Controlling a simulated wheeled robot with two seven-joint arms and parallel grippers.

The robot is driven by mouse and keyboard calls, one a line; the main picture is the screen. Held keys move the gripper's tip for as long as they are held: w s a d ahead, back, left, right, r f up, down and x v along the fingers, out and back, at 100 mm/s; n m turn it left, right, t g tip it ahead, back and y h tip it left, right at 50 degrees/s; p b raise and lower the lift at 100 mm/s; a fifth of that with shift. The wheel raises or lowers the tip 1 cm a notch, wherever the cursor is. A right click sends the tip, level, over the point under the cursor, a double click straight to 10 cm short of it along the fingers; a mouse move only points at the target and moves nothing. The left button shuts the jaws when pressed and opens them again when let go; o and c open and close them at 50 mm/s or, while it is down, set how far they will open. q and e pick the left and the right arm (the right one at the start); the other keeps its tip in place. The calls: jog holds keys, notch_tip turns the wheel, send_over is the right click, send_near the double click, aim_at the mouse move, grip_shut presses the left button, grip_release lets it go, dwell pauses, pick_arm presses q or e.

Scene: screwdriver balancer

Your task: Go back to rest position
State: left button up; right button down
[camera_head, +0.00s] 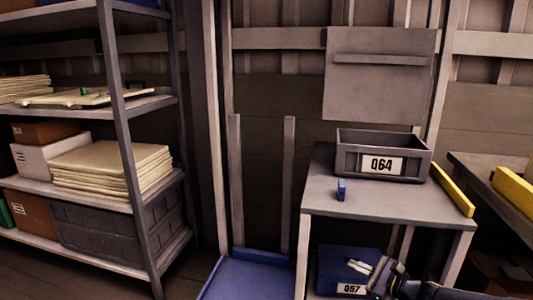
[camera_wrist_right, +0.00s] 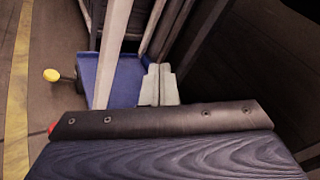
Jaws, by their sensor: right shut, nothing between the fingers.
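My right gripper (camera_head: 380,274) is at the bottom right of the head view, in front of the table's lower level. It overlaps the right side of the blue bin marked Q57 (camera_head: 350,289). In the right wrist view its pale grey fingers (camera_wrist_right: 159,84) are together with nothing between them. A small blue object (camera_head: 341,190) stands on the tabletop (camera_head: 388,211), apart from the gripper. My left gripper is out of view.
A dark bin marked Q64 (camera_head: 407,145) sits at the table's back. A yellow bar (camera_head: 452,190) runs along its right edge. A loaded shelf rack (camera_head: 123,120) stands left. A blue platform (camera_head: 246,279) lies left of the table.

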jog(key=s+a+r+n+g+h, duration=0.1)
jog(key=s+a+r+n+g, duration=0.25)
jog(key=s+r+n, duration=0.45)
jog(key=s+a+r+n+g+h, duration=0.1)
jog(key=s+a+r+n+g, duration=0.3)
jog(key=s, duration=0.7)
jog(key=s+d+f+n+t+h, duration=0.1)
jog(key=s+f+n+h, duration=0.2)
jog(key=s, duration=0.8)
jog(key=s+f+n+h, duration=0.15)
jog(key=s+n, duration=0.35)
jog(key=s, duration=0.6)
notch_tip(320, 180, up, 30)
jog(key=h+p, duration=0.1)
jog(key=p, duration=2.8)
jog(key=shift+d, duration=0.2)
